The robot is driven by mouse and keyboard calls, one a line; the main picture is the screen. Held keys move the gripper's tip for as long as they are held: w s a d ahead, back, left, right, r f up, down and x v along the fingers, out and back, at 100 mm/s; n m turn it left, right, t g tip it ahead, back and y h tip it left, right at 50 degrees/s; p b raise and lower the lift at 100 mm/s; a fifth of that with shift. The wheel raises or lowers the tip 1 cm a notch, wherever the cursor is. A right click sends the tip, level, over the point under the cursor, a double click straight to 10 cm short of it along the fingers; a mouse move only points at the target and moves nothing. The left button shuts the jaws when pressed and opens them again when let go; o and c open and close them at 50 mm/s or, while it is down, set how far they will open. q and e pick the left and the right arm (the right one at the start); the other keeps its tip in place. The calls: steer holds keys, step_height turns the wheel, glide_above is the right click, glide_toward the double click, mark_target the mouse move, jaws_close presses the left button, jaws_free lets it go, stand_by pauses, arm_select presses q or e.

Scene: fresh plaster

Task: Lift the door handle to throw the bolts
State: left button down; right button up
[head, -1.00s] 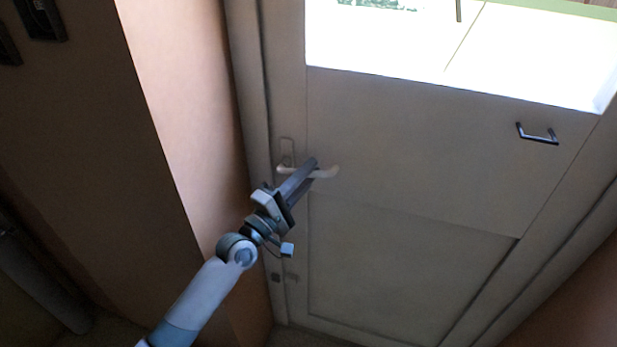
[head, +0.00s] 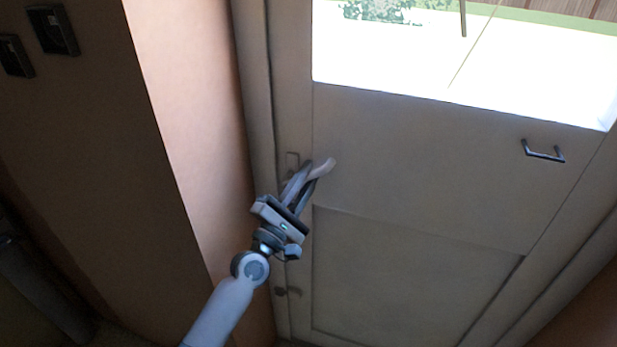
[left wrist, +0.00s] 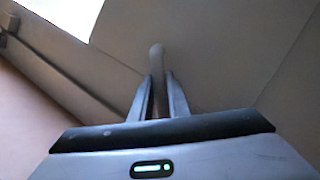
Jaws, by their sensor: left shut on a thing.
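The pale door handle (head: 325,168) is on the left side of the door (head: 400,165), with its free end tilted up to the right. My left gripper (head: 307,177) is shut on the handle, and its fingers hide the handle's middle and part of the plate behind it. In the left wrist view the handle (left wrist: 156,62) runs between the two fingers (left wrist: 159,98) and sticks out past their tips. The door looks closed in its frame. My right gripper is in neither view.
A black pull bar (head: 543,152) sits on the door's right side. A bright window (head: 470,55) fills the upper door. A pinkish wall (head: 185,130) stands close on the left, with dark square switches (head: 52,30) beyond it. A small fitting (head: 283,291) is lower on the door's left edge.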

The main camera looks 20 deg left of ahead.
arm_select(q)
steer(key=c, duration=1.7)
jaws_free()
steer(key=shift+s, duration=0.1)
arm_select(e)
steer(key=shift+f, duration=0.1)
arm_select(q)
steer(key=shift+s+a+f, duration=0.1)
steer(key=shift+s+f, duration=0.1)
steer(key=shift+s, duration=0.05)
steer(key=b+v, duration=0.1)
steer(key=v, duration=0.2)
steer(key=shift+s+f, duration=0.1)
steer(key=shift+f, duration=0.1)
steer(key=b, duration=0.5)
glide_toward(306, 181)
steer(key=v, duration=0.6)
steer(key=shift+s, duration=0.2)
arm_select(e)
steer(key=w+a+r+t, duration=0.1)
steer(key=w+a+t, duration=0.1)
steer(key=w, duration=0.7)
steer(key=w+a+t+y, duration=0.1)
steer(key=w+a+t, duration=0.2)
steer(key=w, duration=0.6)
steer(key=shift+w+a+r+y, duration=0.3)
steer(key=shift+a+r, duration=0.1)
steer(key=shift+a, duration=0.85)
